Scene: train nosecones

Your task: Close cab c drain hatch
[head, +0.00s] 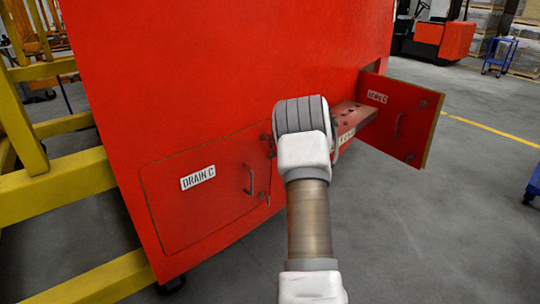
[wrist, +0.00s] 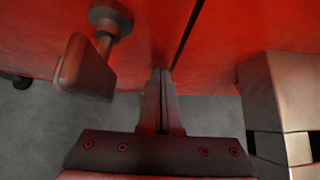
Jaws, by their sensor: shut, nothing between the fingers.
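The cab c drain hatch (head: 205,205) is a red panel low on the red cab front, with a white "DRAIN C" label and a grey pull handle (head: 249,180) near its right edge. It looks flush or nearly flush with the cab. Small dark fittings show at its right edge. My gripper (wrist: 161,75) is shut and empty in the wrist view, its fingertips close to a red surface beside a dark seam. I cannot tell whether they touch it. A dark knob-like fitting (wrist: 86,68) stands out left of the fingers. My arm hides part of the cab in the head view.
A second labelled red hatch (head: 405,125) stands swung open to the right. Yellow framing (head: 60,190) stands close on the left. A grey block (wrist: 280,105) is right of the fingers in the wrist view.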

